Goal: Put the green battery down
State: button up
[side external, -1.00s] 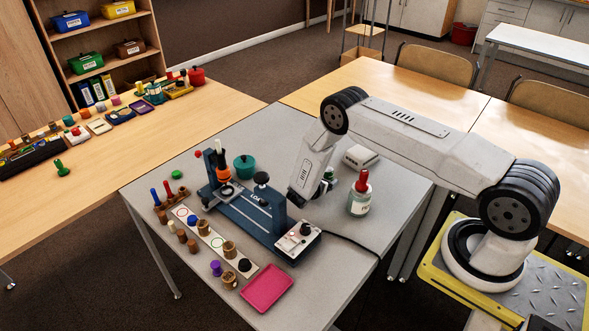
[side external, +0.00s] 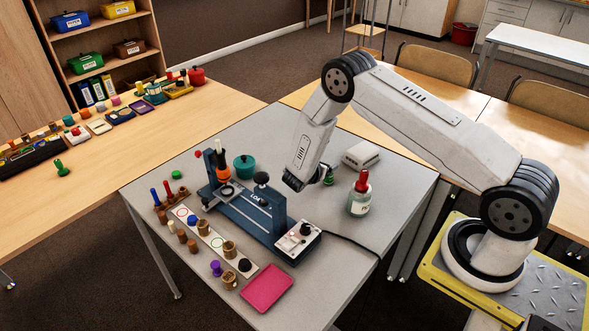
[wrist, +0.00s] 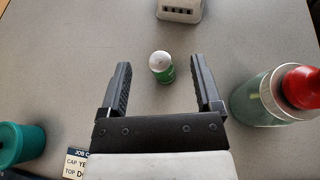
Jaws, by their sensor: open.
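The green battery (wrist: 161,68) has a pale silver top and stands on the grey table in the wrist view. It also shows as a small green shape (side external: 328,177) beside the end of my arm in the side view. My gripper (wrist: 162,78) is open, with one black finger on each side of the battery and a clear gap on both sides. Neither finger touches it. In the side view the fingers are hard to make out against the dark end of my wrist.
A bottle with a red top (side external: 360,196) stands right of the battery, and a white slotted box (side external: 361,155) lies behind it. The blue fixture (side external: 258,215), a teal pot (side external: 244,167) and a pink tray (side external: 267,289) are to the left. Bare table surrounds the battery.

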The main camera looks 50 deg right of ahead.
dwell(0.5)
jog(key=s+a+r+m+y, duration=1.3)
jog(key=s+a+r+m, duration=0.5)
jog(key=a+m, duration=0.1)
jog(key=shift+a+r+m+t, duration=0.3)
jog(key=shift+a+r+m, duration=0.05)
jog(key=shift+r+m, duration=0.05)
